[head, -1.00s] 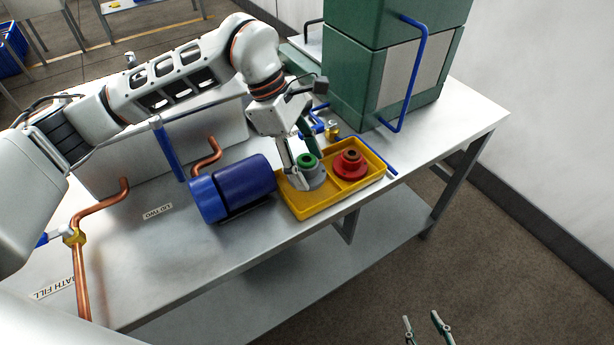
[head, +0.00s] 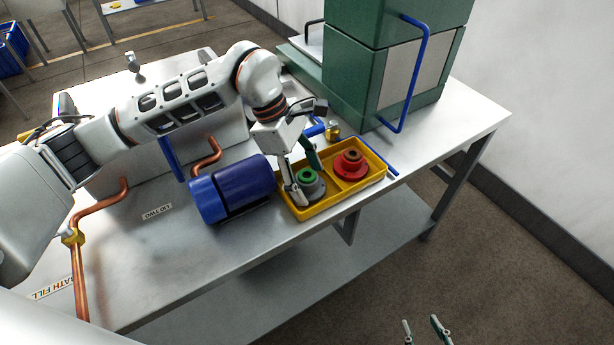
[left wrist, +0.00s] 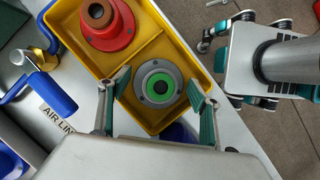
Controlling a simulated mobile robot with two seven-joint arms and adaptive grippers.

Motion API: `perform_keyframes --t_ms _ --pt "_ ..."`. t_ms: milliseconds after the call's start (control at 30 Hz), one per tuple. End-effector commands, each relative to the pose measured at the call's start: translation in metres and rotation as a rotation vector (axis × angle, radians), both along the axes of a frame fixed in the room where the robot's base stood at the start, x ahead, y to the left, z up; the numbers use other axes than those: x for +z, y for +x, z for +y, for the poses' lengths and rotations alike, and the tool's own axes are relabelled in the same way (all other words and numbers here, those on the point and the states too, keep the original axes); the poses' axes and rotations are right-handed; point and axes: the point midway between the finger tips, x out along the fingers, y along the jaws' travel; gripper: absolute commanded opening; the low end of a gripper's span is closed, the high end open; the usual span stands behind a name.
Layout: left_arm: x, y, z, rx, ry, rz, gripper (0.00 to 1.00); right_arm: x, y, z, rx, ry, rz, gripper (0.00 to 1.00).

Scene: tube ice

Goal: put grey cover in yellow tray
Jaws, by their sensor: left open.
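The grey cover (head: 311,189), a round flanged piece with a green ring in its middle, sits in the left compartment of the yellow tray (head: 318,207). It also shows in the left wrist view (left wrist: 145,91), lying flat in the tray compartment. My left gripper (head: 307,184) is open, with its fingers on either side of the grey cover; in the left wrist view there are gaps between the fingers and the cover. A red cover (head: 348,169) sits in the tray's other compartment. My right gripper (head: 422,333) shows only its fingertips, apart, at the bottom edge, over the floor.
A blue cylinder (head: 232,188) lies left of the tray. Copper pipes (head: 208,155) and a blue-handled brass valve (head: 333,130) stand behind. A green cabinet (head: 385,75) stands at the back right. The table's right end is clear.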

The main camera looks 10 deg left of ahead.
Motion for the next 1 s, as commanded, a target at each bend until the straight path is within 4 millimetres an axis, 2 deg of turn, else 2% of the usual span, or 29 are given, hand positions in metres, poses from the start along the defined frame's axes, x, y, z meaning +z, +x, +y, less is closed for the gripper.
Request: perform_keyframes --t_ms 167,633,800,1000 --pt "0.012 0.002 0.005 0.001 0.001 -0.004 0.63 0.001 0.000 0.000 0.000 0.000 0.000 0.40" --pt "0.093 0.005 0.038 0.002 0.001 -0.004 0.63 0.006 0.003 0.000 -0.002 0.006 -0.004 0.40" --pt "0.108 0.005 0.044 0.000 0.001 -0.002 0.63 0.007 0.003 0.001 -0.002 0.008 -0.005 0.40" --pt "0.111 0.005 0.046 -0.001 -0.001 0.002 0.63 0.007 0.003 0.002 -0.001 0.009 -0.004 0.40"
